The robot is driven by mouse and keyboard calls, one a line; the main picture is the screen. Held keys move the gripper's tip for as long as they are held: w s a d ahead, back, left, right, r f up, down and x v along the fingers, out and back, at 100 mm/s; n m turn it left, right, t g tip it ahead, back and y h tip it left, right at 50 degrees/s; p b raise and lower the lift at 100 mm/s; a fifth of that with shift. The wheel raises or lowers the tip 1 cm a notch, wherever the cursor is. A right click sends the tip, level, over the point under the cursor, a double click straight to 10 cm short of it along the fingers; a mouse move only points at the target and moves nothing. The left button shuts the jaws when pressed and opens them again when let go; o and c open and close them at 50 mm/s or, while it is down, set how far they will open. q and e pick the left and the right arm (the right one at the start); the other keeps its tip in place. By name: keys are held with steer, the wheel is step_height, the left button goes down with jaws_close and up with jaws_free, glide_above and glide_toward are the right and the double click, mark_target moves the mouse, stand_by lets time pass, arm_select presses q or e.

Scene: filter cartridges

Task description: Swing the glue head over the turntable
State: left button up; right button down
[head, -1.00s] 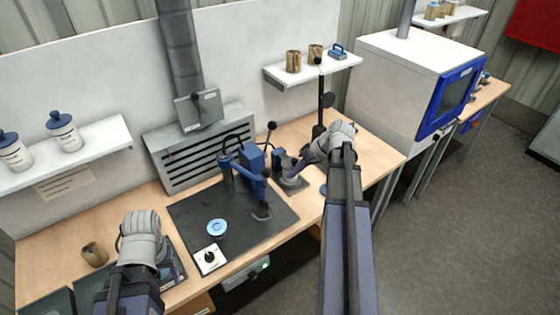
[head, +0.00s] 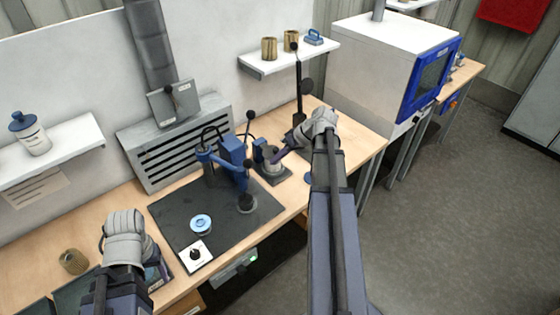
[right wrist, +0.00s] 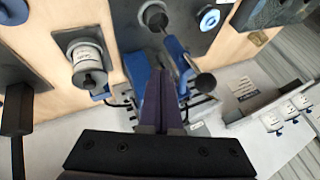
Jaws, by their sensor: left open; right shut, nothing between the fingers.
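The blue glue head (head: 232,152) stands on a dark mat on the bench, its blue arm raised on a post, with a black ball knob. In the right wrist view the blue glue head (right wrist: 141,70) is close, just beyond my fingers.
A dark fixture holding a grey cylinder (head: 272,157) stands beside my right gripper. A dark round pot (head: 246,203) sits below the glue head. A switch box (head: 195,254) is at the mat's front edge. A grey vent (head: 177,140) stands behind. A tan cup (head: 73,261) is at left.

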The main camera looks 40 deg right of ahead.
arm_select(q)
steer(key=shift+f+b, duration=1.5)
steer(key=shift+f, duration=0.6)
arm_select(e)
steer(key=w+a+f, duration=0.3)
steer(key=a+f, duration=0.1)
steer(key=a, duration=0.2)
steer(key=shift+a, duration=0.15)
steer(key=shift+f, duration=0.1)
